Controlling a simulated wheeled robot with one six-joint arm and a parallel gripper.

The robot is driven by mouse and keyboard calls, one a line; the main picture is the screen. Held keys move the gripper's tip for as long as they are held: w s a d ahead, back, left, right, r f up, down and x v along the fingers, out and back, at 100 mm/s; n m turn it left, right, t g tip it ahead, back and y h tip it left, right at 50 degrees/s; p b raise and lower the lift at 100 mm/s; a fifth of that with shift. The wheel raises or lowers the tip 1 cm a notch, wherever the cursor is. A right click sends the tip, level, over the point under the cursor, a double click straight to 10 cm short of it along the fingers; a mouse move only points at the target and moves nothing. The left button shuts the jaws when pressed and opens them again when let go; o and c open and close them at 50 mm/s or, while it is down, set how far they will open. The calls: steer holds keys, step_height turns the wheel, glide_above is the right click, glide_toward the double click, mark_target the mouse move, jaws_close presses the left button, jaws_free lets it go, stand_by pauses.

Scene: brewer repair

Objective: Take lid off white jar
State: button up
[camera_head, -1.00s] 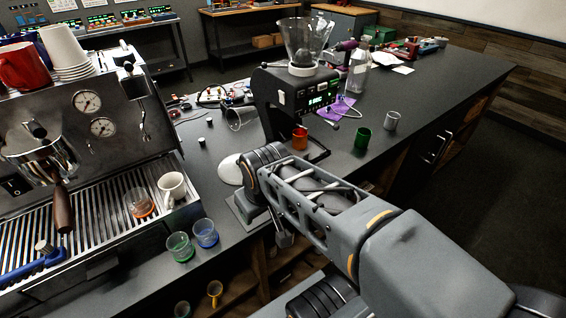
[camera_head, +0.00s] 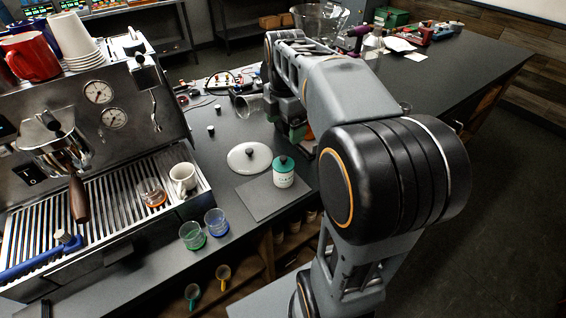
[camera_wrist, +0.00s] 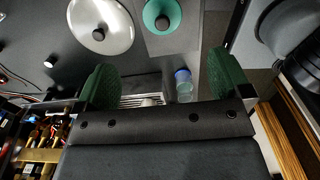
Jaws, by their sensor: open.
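The white jar (camera_head: 284,181) stands upright on a grey mat (camera_head: 258,203) on the counter, with its teal lid (camera_head: 283,163) and dark knob on top. In the wrist view the teal lid (camera_wrist: 152,23) is seen from above at the top edge, beyond the fingertips and touching neither. My gripper (camera_wrist: 162,62) is open and empty, with its two green fingers wide apart. In the head view my gripper is behind the jar, partly hidden by my arm.
Green (camera_head: 192,235) and blue (camera_head: 216,222) glasses stand near the counter edge, by the espresso machine (camera_head: 110,150). A clear glass (camera_head: 248,105) lies tipped behind.

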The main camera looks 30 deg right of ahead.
glide_above(283, 158)
steer(key=f, duration=0.6)
steer(key=shift+w+d, duration=0.2)
steer(key=shift+d, duration=0.05)
steer(key=f, duration=0.4)
steer(key=shift+s+a, duration=0.2)
steer(key=shift+a, duration=0.05)
steer(key=shift+f, duration=0.8)
steer(key=c, duration=1)
